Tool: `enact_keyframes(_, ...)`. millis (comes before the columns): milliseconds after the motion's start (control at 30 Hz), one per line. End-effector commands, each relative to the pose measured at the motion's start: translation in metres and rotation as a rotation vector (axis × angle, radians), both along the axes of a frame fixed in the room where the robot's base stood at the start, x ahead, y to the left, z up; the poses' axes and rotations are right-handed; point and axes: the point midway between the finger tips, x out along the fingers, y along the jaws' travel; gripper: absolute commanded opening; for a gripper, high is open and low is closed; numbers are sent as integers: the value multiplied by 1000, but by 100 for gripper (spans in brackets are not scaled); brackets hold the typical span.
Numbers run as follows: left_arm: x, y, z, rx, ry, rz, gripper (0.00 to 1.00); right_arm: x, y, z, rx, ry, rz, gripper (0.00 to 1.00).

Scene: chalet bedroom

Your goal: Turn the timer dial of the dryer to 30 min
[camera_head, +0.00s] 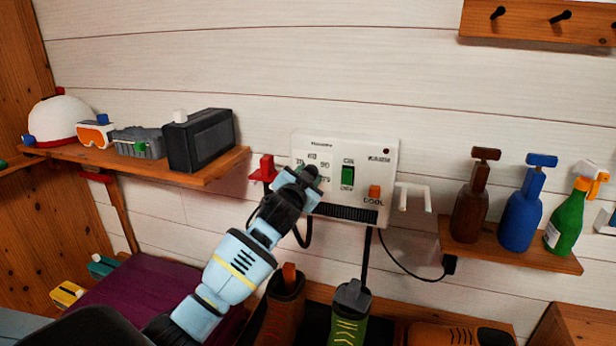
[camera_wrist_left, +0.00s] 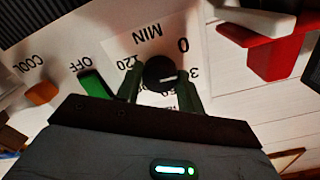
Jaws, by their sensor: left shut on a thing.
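The dryer (camera_head: 327,143) is a white box on the plank wall with a printed minute scale at its left. Its timer dial (camera_wrist_left: 158,70) is a black round knob with a short white mark, seen in the left wrist view. The mark lies on the side toward the partly hidden "3" of the scale; its exact reading is unclear. My left gripper (camera_head: 308,174) is at the dial and covers it in the head view. In the wrist view the two dark green fingers (camera_wrist_left: 160,84) are shut on the knob from both sides. My right gripper is not in view.
Right of the dial are a green ON/OFF switch (camera_head: 347,176) and an orange COOL button (camera_head: 374,192). A red holder (camera_head: 266,169) is close on the left, a white bracket (camera_head: 414,196) on the right. Shoes (camera_head: 349,315) stand below. Bottles (camera_head: 521,212) stand on the right shelf.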

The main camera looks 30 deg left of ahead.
Motion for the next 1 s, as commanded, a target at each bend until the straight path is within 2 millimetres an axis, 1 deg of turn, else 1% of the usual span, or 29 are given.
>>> enact_keyframes(200,0,0,0,189,46,1,15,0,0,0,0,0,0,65)
enact_keyframes(500,0,0,0,382,93,1,15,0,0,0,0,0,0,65)
enact_keyframes(733,0,0,-1,460,112,0,15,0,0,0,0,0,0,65)
enact_keyframes(1000,0,0,-1,485,119,0,15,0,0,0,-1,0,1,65)
